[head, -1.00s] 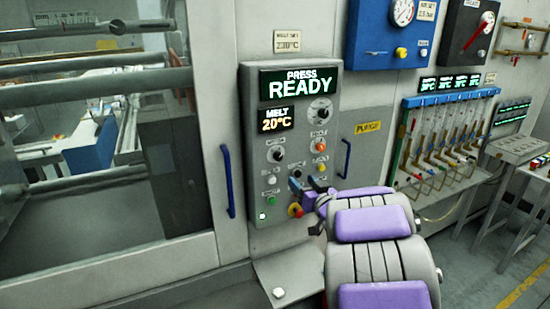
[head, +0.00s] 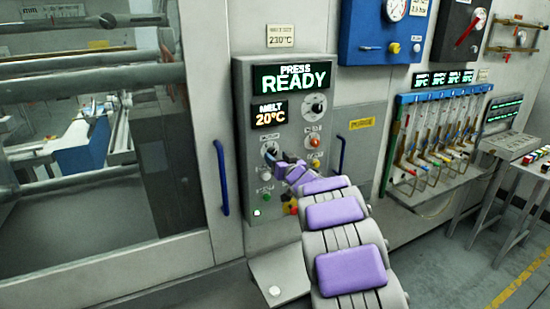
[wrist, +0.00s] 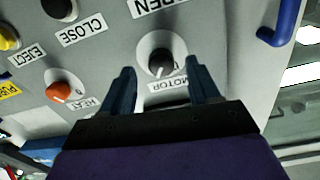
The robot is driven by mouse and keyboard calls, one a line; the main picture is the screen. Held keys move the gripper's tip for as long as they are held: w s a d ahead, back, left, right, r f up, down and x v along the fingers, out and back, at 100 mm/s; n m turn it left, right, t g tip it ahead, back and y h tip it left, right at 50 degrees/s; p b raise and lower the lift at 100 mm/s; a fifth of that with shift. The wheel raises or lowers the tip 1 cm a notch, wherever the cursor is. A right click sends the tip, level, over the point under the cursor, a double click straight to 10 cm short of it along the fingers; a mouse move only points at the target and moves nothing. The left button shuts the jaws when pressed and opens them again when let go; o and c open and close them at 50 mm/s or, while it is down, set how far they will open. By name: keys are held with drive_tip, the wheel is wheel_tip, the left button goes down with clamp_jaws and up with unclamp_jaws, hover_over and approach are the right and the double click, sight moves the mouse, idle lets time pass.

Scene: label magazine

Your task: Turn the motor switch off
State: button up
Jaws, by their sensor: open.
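The motor switch (wrist: 162,62) is a dark rotary knob with a pale mark on a round light plate. Its MOTOR label (wrist: 168,85) shows upside down in the wrist view. My gripper (wrist: 160,67) is open, with one blue-grey finger on each side of the knob. I cannot tell whether the fingers touch it. In the head view the motor switch (head: 269,151) sits at the left of the grey control panel (head: 242,100), partly hidden by my gripper (head: 277,160).
An orange heat knob (wrist: 60,91), a dark close button (wrist: 60,8) and a yellow eject button (wrist: 8,38) are near. A blue handle (head: 220,178) stands left of the panel. The panel displays read PRESS READY (head: 294,78) and MELT 20°C (head: 269,114).

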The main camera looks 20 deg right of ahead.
sight(272, 152)
drive_tip(key=shift+w, duration=1.25)
drive_tip(key=c, duration=1)
drive_tip(key=shift+c, duration=0.2)
